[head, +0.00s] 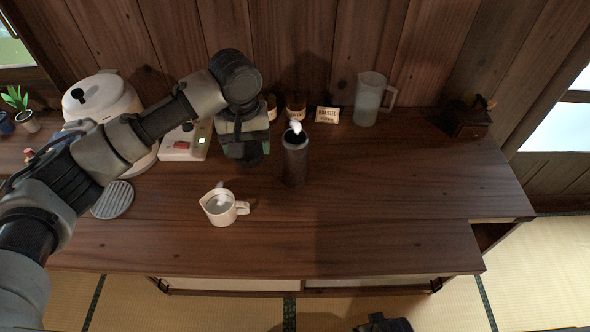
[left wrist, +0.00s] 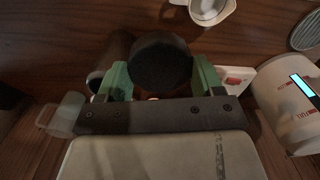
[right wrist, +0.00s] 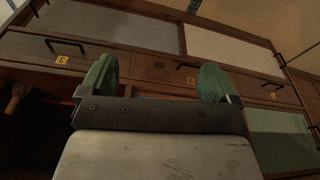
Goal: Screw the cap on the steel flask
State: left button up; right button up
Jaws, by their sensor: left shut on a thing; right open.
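The steel flask (head: 294,162) is a dark upright cylinder on the wooden counter, with white steam at its open top. My left gripper (head: 243,152) is just left of the flask, above the counter and pointing down. In the left wrist view its green fingers are shut on a round black cap (left wrist: 160,64). The flask (left wrist: 112,55) shows there beside the cap, partly hidden by it and the left finger. Cap and flask are apart in the head view. My right gripper (right wrist: 158,82) is open and empty, facing the drawer fronts below the counter.
A steaming white jug (head: 221,207) stands in front of the left gripper. A clear pitcher (head: 369,99) and grinder (head: 467,118) stand behind right. The counter's right side is clear.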

jog(key=w+a+r+t+b, duration=0.1)
jog(key=w+r+b, duration=0.1)
jog(key=r, duration=0.7)
jog(key=w+a+r+b, duration=0.1)
jog(key=r, duration=0.9)
jog(key=w+a+r+m+t+y, duration=0.2)
jog(key=w+a+r+m+y, duration=0.3)
jog(key=a, duration=0.3)
jog(key=w+a+r+m+t+y, duration=0.2)
jog(key=w+a+r+y, duration=0.2)
jog(key=a+y, duration=0.35)
jog(key=m+t+h, duration=0.3)
jog(key=m+t, duration=0.5)
jog(key=m, duration=1.7)
send_near(302, 160)
pick_arm(q)
jog(key=w+d+r+n, duration=0.2)
jog(key=w+d+r, duration=0.3)
jog(key=w+d, duration=0.4)
jog(key=shift+w+d+b, duration=0.2)
jog(key=shift+d+b, duration=0.1)
jog(key=shift+b, duration=0.05)
pick_arm(e)
jog(key=shift+s+d+r, duration=0.15)
jog(key=shift+s+d, duration=0.15)
jog(key=shift+s, duration=0.05)
jog(key=shift+g, duration=0.3)
jog(key=x, duration=1.2)
jog(key=shift+w, duration=0.1)
